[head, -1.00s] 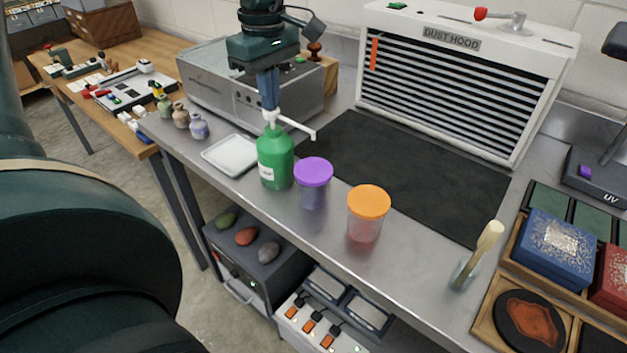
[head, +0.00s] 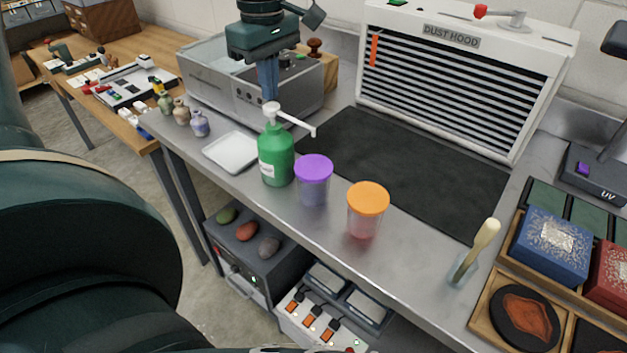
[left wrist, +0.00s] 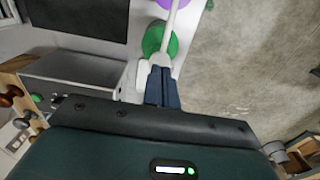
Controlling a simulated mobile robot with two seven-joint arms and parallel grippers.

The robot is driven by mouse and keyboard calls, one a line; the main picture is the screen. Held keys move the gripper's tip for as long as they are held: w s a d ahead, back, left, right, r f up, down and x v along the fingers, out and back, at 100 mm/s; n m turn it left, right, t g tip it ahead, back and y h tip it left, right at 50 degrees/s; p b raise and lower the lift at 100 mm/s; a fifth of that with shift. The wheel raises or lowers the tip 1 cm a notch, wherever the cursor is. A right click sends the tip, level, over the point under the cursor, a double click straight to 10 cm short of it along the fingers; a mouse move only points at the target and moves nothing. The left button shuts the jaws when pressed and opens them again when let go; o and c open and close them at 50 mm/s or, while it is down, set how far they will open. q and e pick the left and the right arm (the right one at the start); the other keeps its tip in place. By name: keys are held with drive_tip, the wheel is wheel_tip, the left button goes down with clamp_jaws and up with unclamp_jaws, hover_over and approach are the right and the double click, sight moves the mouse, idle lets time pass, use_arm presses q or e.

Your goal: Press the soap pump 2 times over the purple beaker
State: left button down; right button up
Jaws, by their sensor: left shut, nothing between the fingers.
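The green soap bottle (head: 276,160) stands upright on the steel bench. Its white pump head (head: 271,108) has a long spout angled to the right. The purple beaker (head: 313,183), translucent with a purple top, stands just right of the bottle, and the spout tip shows above it. My left gripper (head: 269,98) points down, shut and empty, with fingertips at the top of the pump head; I cannot tell whether they touch. In the left wrist view the shut fingers (left wrist: 163,85) partly cover the pump, with the green bottle (left wrist: 154,40) beyond. My right gripper is not in view.
An orange-topped beaker (head: 366,212) stands right of the purple one. A white tray (head: 231,152) and small jars (head: 199,123) are left of the bottle. A dark mat (head: 410,165) lies clear before the dust hood (head: 455,85). A brush in a glass (head: 463,272) is front right.

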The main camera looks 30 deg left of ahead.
use_arm(q)
drive_tip(key=shift+f+b, duration=1.05)
drive_tip(key=shift+f, duration=0.4)
drive_tip(key=shift+s, duration=0.1)
drive_tip(key=shift+r+p, duration=1.1)
drive_tip(key=shift+r, duration=0.4)
drive_tip(key=shift+r, duration=0.1)
wheel_tip(320, 180, up, 6)
drive_tip(key=p, duration=0.4)
